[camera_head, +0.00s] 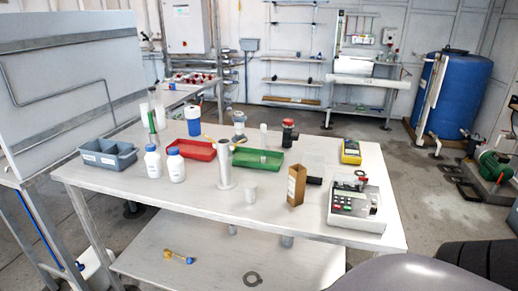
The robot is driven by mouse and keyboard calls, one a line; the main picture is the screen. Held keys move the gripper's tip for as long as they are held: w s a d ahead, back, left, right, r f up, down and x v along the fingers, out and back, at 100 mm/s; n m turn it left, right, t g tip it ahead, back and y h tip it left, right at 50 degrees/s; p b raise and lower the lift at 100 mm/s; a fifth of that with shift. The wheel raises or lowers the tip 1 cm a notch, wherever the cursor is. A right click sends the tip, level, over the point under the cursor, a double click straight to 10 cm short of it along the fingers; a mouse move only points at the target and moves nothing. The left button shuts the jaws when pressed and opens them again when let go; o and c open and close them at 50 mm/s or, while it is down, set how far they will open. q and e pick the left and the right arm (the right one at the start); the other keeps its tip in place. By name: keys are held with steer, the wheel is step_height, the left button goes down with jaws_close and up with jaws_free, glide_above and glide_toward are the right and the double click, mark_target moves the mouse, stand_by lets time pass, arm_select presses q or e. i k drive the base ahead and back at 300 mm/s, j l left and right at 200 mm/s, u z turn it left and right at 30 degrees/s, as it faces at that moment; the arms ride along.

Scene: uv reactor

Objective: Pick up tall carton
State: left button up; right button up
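The tall carton (296,185) is a brown, upright box on the white table (270,223), right of the middle and near the front edge. Its top looks open. Neither of my grippers shows in the head view, and nothing holds the carton. A dark piece partly hidden behind the carton sticks out to its right.
A metal cylinder (225,165), green tray (258,159), red tray (190,149), white bottles (176,166) and grey bin (107,155) stand farther left.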

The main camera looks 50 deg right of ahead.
mark_target(297, 173)
steer(key=z, duration=1.75)
